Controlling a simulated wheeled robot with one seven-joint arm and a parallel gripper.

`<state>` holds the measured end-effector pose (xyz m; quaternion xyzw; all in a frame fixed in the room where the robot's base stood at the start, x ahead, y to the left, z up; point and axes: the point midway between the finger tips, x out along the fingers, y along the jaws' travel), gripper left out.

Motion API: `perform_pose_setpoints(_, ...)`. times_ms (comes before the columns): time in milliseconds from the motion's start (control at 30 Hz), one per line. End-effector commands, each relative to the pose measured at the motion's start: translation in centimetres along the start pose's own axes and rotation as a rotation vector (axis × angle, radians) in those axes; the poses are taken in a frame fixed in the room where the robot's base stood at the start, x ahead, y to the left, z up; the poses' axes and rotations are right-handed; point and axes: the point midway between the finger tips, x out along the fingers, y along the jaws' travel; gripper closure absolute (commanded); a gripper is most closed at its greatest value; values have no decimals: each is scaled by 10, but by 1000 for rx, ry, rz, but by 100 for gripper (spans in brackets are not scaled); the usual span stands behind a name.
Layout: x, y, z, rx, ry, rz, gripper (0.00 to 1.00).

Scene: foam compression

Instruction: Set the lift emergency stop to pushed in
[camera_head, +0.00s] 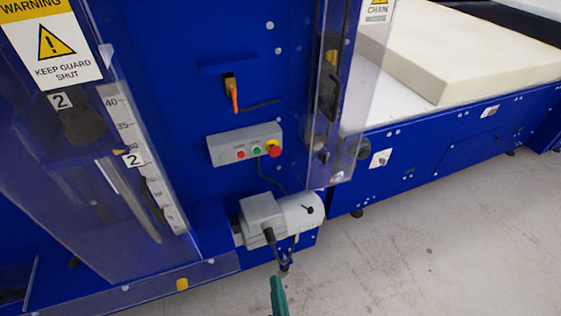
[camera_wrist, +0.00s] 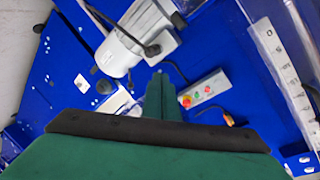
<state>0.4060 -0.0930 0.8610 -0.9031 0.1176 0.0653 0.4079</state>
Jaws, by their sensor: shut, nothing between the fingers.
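A red mushroom-shaped emergency stop (camera_head: 274,149) with a yellow collar sits at the right end of a grey control box (camera_head: 228,150) on the blue machine panel. The box also carries a smaller red button (camera_head: 240,155) and a green button (camera_head: 257,150). In the wrist view the emergency stop (camera_wrist: 186,102) is right of the fingertips, apart from them. I cannot tell whether it is in or out. My green gripper (camera_head: 277,284) shows at the bottom of the head view, below the box. In the wrist view my gripper (camera_wrist: 160,78) is shut and empty.
A grey motor (camera_head: 298,213) juts out below the box, between it and my gripper. An orange handle (camera_head: 233,93) is above the box. Clear guards (camera_head: 335,90) stand on both sides. A foam block (camera_head: 460,60) lies at the right. The floor (camera_head: 430,230) is clear.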

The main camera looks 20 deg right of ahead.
Motion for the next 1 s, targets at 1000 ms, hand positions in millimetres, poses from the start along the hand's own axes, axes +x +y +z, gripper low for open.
perform_pose_setpoints(1000,110,-92,-200,715,-110,-278,100)
